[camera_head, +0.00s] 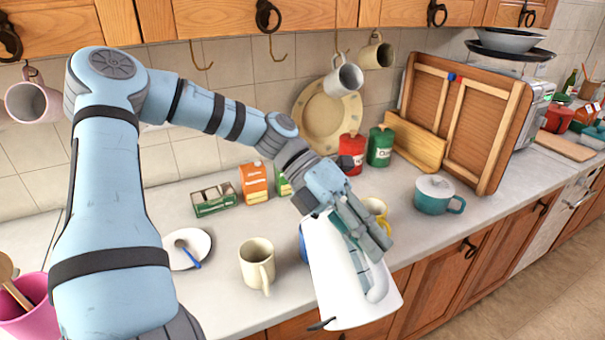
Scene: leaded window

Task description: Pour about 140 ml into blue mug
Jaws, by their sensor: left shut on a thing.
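My left gripper (370,235) is shut on a large white jug (338,280) in front of the counter's edge. The jug's handle is on its right side, by my fingers. A small dark part sticks out at the jug's lower left. I cannot tell whether liquid is leaving it. A blue thing, likely the blue mug (303,243), shows only as a sliver at the jug's left edge; the jug hides the rest. My right gripper is not in view.
A cream mug (257,263) stands left of the jug. A yellow mug (378,207) is partly hidden behind my gripper. A white saucer (203,243) with a blue spoon lies left. Mugs hang above.

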